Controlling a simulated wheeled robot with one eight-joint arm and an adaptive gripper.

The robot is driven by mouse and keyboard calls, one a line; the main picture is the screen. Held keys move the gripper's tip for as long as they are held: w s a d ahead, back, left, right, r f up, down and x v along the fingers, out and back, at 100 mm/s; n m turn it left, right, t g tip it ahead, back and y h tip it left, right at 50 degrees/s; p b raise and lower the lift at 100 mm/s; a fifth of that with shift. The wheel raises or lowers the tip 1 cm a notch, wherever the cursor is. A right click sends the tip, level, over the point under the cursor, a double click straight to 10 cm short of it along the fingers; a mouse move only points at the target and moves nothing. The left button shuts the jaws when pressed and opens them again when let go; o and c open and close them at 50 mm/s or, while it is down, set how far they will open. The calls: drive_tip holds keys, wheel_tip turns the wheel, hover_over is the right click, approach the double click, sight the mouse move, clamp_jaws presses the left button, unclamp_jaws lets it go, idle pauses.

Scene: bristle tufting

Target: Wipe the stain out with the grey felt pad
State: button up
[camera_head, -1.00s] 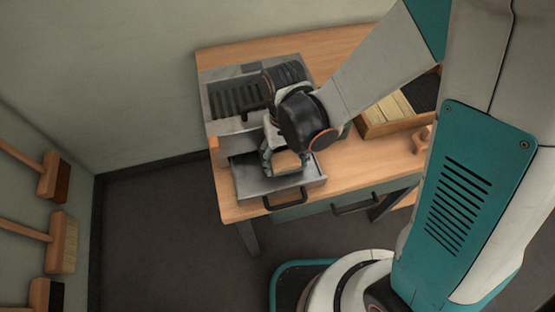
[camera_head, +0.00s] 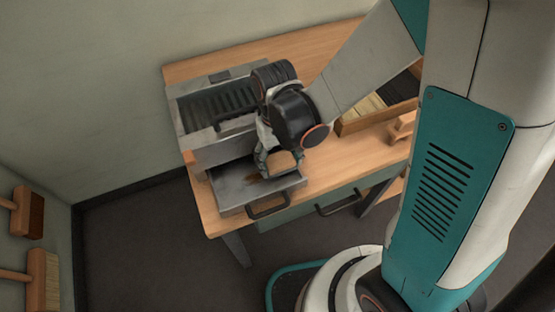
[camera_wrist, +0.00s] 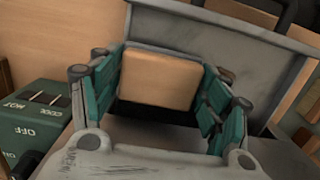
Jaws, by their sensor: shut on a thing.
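My gripper (camera_head: 278,166) is shut on a block-shaped pad with a tan wooden top (camera_wrist: 158,80). A dark layer shows along the pad's lower edge in the wrist view; its underside is hidden. The green fingers (camera_wrist: 160,95) press on its two sides. The pad is over the right part of a grey metal tray (camera_head: 238,196); I cannot tell whether it touches the tray. A faint brown stain (camera_head: 254,179) shows on the tray just left of my gripper, and the fingers and pad may hide part of it.
The tray has a raised back wall and a dark front handle (camera_head: 268,207). A grey machine with a dark ribbed opening (camera_head: 222,103) stands behind it. A wooden box of bristles (camera_head: 372,121) is at the right. A green control box (camera_wrist: 38,125) shows in the wrist view.

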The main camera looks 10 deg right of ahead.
drive_tip(key=shift+s+a+f, duration=0.1)
drive_tip(key=shift+s+a, duration=0.05)
drive_tip(key=shift+s+a+r, duration=0.1)
drive_tip(key=shift+s+a, duration=0.15)
drive_tip(key=shift+a, duration=0.85)
drive_tip(key=shift+s+a+r, duration=0.1)
drive_tip(key=shift+s+a, duration=0.15)
drive_tip(key=shift+a, duration=0.85)
drive_tip(key=shift+s+a, duration=0.25)
drive_tip(key=shift+a, duration=0.85)
drive_tip(key=shift+s+a+f+b, duration=0.1)
drive_tip(key=shift+s+a+b, duration=0.15)
drive_tip(key=shift+a, duration=0.6)
drive_tip(key=shift+s+a+b, duration=0.15)
drive_tip(key=shift+a+b, duration=0.15)
drive_tip(key=shift+a, duration=0.5)
drive_tip(key=shift+r+p, duration=2.3)
drive_tip(key=shift+r, duration=0.7)
wheel_tip(320, 180, up, 3)
drive_tip(key=shift+p, duration=1.05)
